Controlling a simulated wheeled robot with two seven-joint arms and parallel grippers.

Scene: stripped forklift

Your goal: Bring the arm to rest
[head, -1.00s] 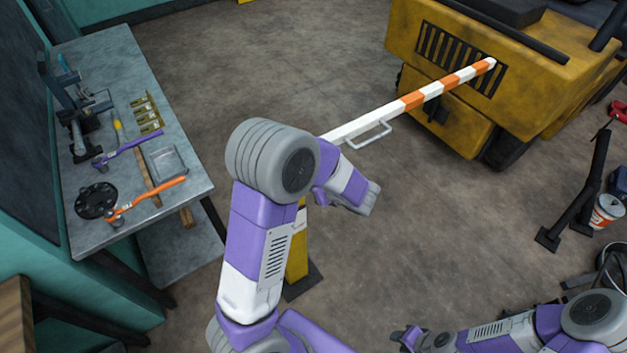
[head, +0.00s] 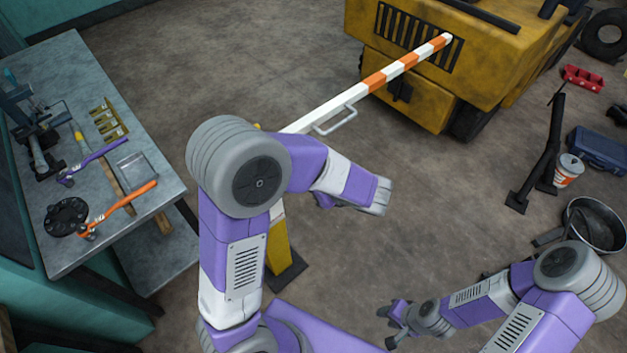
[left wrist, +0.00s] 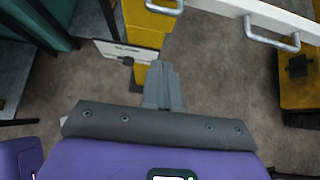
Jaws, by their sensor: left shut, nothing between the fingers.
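My left arm is bent in front of me in the head view, with its wrist end to the right of the elbow. The fingers of that arm are hard to make out there. In the left wrist view my left gripper (left wrist: 163,85) is shut, with nothing between its fingers. It is over the floor, below the barrier arm in the picture. My right gripper (head: 392,325) is low in the head view, its fingers apart and empty over the floor. The orange-and-white barrier arm (head: 395,72) has a handle (head: 337,121) and reaches to the yellow forklift (head: 430,93).
A yellow barrier post (head: 279,252) stands behind my left arm. A metal workbench (head: 152,178) with tools is at the left. A black stand (head: 541,160), a paint can (head: 567,172), a blue case (head: 598,150) and a round pan (head: 597,224) are at the right. Open floor lies between.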

